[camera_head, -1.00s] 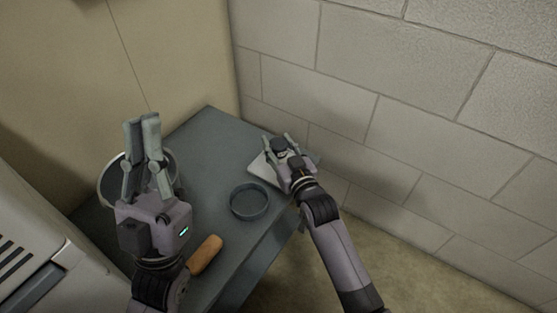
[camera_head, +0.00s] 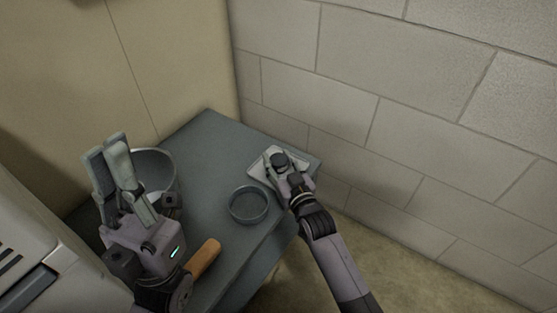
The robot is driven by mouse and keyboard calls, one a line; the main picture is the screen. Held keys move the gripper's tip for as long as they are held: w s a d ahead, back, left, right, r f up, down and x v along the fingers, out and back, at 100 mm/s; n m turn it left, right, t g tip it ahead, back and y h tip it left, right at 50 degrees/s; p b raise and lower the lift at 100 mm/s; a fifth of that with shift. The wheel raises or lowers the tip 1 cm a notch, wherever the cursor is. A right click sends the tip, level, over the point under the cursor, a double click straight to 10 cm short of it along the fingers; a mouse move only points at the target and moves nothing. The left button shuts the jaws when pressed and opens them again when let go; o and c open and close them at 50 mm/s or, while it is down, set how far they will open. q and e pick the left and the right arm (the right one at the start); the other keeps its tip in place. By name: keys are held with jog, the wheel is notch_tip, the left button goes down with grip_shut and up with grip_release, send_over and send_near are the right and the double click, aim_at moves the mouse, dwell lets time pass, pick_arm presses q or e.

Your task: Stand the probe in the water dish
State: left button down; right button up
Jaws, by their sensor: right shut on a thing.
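A round, dark grey shallow dish (camera_head: 249,205) stands on the grey table. It looks like the water dish; I see no clear water surface in it. My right gripper (camera_head: 279,163) is shut on a small dark, round-topped thing (camera_head: 281,159), over a pale flat tray at the table's far right. I cannot tell whether this thing is the probe, or whether it touches the tray. My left gripper (camera_head: 108,160) is raised over the table's left side, fingers pointing up, with nothing visible between them. Its fingers overlap in view, so the gap is unclear.
The pale tray (camera_head: 258,172) lies near the table's right corner, by the block wall. A larger grey bowl (camera_head: 166,168) stands behind my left gripper, partly hidden. An orange-brown rod (camera_head: 204,259) lies near the front edge. The grey table (camera_head: 208,140) is clear at the back.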

jog(key=o, duration=1.2)
jog(key=shift+c, duration=0.2)
jog(key=shift+f, duration=0.1)
